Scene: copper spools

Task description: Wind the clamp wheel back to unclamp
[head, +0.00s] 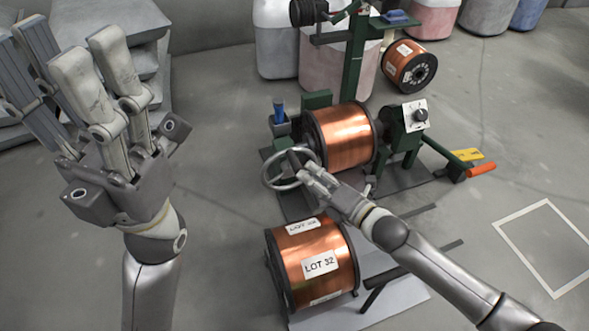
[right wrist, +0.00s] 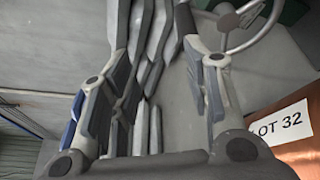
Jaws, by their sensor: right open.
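The clamp wheel (head: 266,181) is a grey metal ring on the left side of the green winding stand (head: 352,60). A copper spool (head: 345,135) sits in the stand beside it. My right gripper (head: 302,166) is open, with its fingers at the wheel's right side and partly over its rim; I cannot tell whether they touch it. In the right wrist view the wheel (right wrist: 262,36) shows at the upper right, beside the right-hand finger. My left gripper (head: 78,55) is open and empty, raised at the left, fingers pointing up.
A copper spool labelled LOT 32 (head: 318,262) stands in front, below my right forearm. Another spool (head: 409,66) lies behind the stand. An orange-handled lever (head: 481,169) sticks out right. A white floor outline (head: 524,210) is empty. Bins (head: 433,20) line the back.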

